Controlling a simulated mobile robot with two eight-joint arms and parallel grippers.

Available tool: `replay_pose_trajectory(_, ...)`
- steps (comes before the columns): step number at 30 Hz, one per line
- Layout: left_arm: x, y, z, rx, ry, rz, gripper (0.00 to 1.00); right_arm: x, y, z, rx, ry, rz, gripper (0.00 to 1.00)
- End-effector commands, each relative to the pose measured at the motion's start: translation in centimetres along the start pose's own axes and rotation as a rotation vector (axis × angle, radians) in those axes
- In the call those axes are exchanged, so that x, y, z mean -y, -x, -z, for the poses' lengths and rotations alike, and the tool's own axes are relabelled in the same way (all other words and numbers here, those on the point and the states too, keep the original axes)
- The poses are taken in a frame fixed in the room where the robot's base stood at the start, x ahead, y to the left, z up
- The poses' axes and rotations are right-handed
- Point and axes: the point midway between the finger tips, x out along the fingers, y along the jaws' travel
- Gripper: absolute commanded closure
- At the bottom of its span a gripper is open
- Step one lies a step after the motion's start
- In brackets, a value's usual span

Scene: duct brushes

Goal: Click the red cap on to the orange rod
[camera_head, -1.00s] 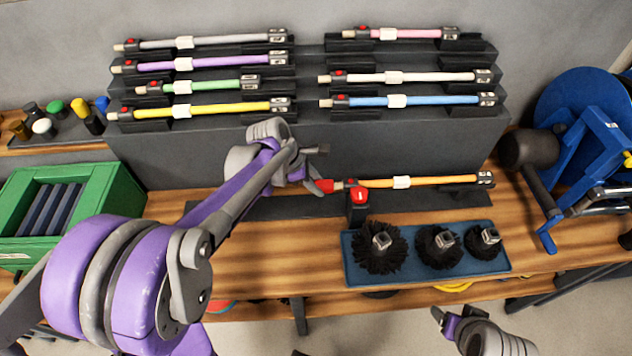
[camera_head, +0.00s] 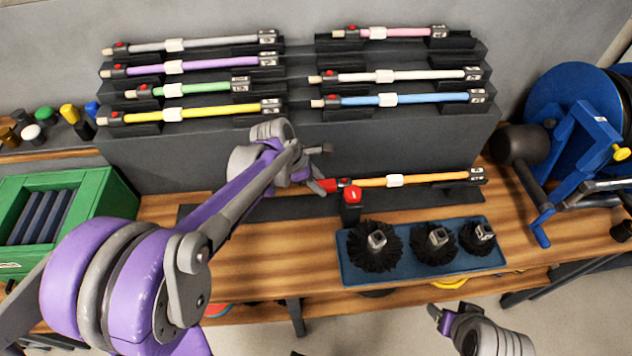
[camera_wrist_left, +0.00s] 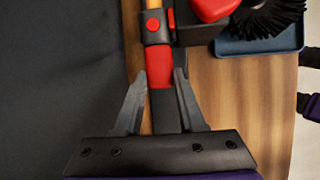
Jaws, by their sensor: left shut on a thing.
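The orange rod (camera_head: 430,179) lies level in a holder low in front of the rack. A black collar with a red button (camera_wrist_left: 155,26) sits at its left end. My left gripper (camera_wrist_left: 160,80) is shut on the red cap (camera_wrist_left: 161,74), with one finger on each side. The cap is in line with the rod, and its front end appears to meet the collar in the left wrist view. How far it is seated cannot be told. In the head view the cap (camera_head: 328,185) shows just past my left gripper. My right gripper (camera_head: 441,318) is empty-looking at the lower right.
A black post with a red top (camera_head: 351,205) stands close beside the joint. A blue tray (camera_head: 400,272) with round black brushes lies in front. The rack (camera_head: 300,135) of other coloured rods rises behind. A green bin (camera_head: 105,205) is at left, a blue reel stand (camera_head: 580,130) at right.

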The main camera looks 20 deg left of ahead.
Motion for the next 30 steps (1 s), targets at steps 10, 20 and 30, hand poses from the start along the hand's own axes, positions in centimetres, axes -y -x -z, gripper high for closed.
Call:
replay_pose_trajectory(10,0.0,0.0,0.0,0.000,0.000,0.000,0.29,0.0,0.0,0.0,0.000,0.000,0.000,0.28)
replay_pose_trajectory(20,0.0,0.2,0.0,0.000,0.000,0.000,0.26,0.0,0.0,0.0,0.000,0.000,0.000,0.28)
replay_pose_trajectory(30,0.0,5.6,0.1,-0.001,0.002,-0.002,0.26,0.0,0.3,0.3,-0.003,0.000,0.000,0.28)
